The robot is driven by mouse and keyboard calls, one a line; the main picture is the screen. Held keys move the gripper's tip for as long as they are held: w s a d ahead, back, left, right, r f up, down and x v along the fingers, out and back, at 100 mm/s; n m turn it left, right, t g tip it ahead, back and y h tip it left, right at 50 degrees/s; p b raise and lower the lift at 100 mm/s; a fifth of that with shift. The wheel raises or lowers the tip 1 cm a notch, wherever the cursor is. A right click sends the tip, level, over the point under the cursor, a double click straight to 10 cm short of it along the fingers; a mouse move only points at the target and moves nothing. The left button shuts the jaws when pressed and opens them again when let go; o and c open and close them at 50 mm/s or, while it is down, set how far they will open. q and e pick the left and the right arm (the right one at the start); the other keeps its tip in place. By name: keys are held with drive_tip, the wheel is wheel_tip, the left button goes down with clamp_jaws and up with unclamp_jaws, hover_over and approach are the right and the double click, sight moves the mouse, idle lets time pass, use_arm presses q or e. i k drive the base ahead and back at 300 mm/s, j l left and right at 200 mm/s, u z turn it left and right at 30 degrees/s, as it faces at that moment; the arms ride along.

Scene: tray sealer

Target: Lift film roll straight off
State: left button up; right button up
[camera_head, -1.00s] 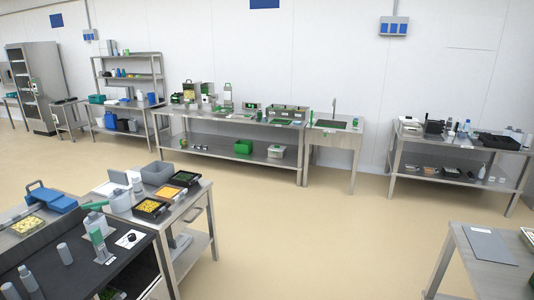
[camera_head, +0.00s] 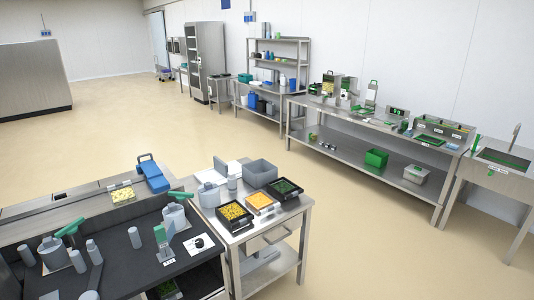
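Neither of my grippers is in view. I cannot pick out the film roll with certainty at this size. A dark bench (camera_head: 120,262) at the lower left carries several grey upright cylinders, such as one (camera_head: 135,237) near its middle. Two wider grey round items with green handles stand there too, one at the left (camera_head: 52,252) and one at the back right (camera_head: 176,215). A blue device with a raised handle (camera_head: 152,176) lies behind the dark bench, beside a tray of yellow pieces (camera_head: 122,193).
A steel cart (camera_head: 268,235) beside the bench holds black trays of yellow, orange and green pieces and a grey bin (camera_head: 260,171). A long steel table (camera_head: 350,140), shelves (camera_head: 282,62) and a tall cabinet (camera_head: 206,50) stand behind. The floor (camera_head: 140,120) between is clear.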

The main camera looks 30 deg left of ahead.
sight(175, 211)
drive_tip(key=i+u, duration=0.45)
drive_tip(key=i+l+u, duration=0.1)
drive_tip(key=u, duration=0.35)
drive_tip(key=i+l+u, duration=0.3)
drive_tip(key=u, duration=0.15)
drive_tip(key=i+l+u, duration=0.2)
drive_tip(key=u, duration=0.25)
drive_tip(key=i+l+u, duration=0.2)
drive_tip(key=u, duration=0.25)
drive_tip(key=i+l+u, duration=0.15)
drive_tip(key=l+u, duration=0.75)
drive_tip(key=i+l+u, duration=0.1)
drive_tip(key=l+u, duration=0.35)
drive_tip(key=i+l+u, duration=0.35)
drive_tip(key=i+l, duration=0.05)
drive_tip(key=l, duration=0.1)
